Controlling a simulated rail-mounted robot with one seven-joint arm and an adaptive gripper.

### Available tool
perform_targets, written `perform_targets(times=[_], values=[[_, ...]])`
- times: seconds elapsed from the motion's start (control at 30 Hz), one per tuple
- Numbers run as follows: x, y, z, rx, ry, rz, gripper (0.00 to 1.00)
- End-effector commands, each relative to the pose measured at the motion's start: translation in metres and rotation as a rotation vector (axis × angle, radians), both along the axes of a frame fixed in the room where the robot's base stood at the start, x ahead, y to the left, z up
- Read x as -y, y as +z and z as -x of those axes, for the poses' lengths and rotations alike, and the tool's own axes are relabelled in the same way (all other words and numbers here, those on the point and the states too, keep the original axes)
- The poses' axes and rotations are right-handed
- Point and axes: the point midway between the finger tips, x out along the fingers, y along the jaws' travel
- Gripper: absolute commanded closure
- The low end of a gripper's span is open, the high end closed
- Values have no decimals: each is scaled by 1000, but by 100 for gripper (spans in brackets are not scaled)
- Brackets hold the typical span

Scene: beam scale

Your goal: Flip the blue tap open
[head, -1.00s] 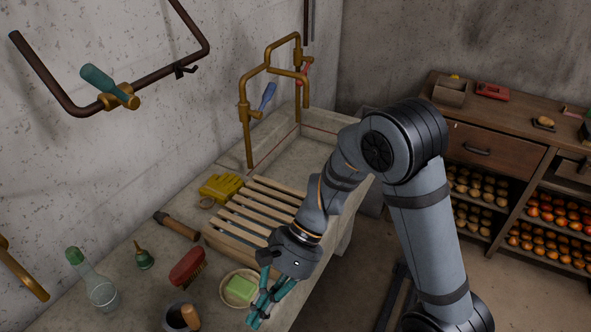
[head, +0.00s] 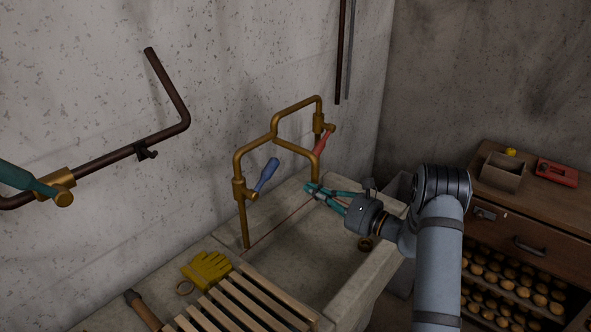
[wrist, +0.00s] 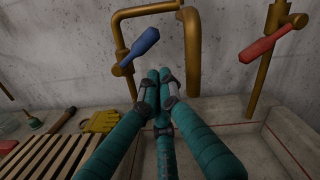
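The blue tap has a blue lever (head: 266,176) on a brass pipe above the stone sink. The lever slants up and to the right from its brass valve, and it also shows in the wrist view (wrist: 139,46). My gripper (head: 313,190) is over the sink, to the right of the blue lever and apart from it. In the wrist view the teal fingertips (wrist: 160,78) are drawn together with nothing between them, just below and right of the lever. No part of the lever is hidden in the head view.
A red tap lever (head: 321,143) is on the far brass pipe, right of the blue one in the wrist view. The brass pipe arch (head: 275,131) rises behind my fingers. A slatted rack (head: 245,305) and yellow gloves (head: 207,270) lie at the near left. The sink basin (head: 310,255) looks mostly clear.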

Motion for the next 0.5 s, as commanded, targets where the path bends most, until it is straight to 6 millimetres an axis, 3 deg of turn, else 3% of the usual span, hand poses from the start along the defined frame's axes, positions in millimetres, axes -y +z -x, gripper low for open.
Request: perform_targets(times=[0.5], values=[[-4, 3, -7, 3, -8, -3, 100]])
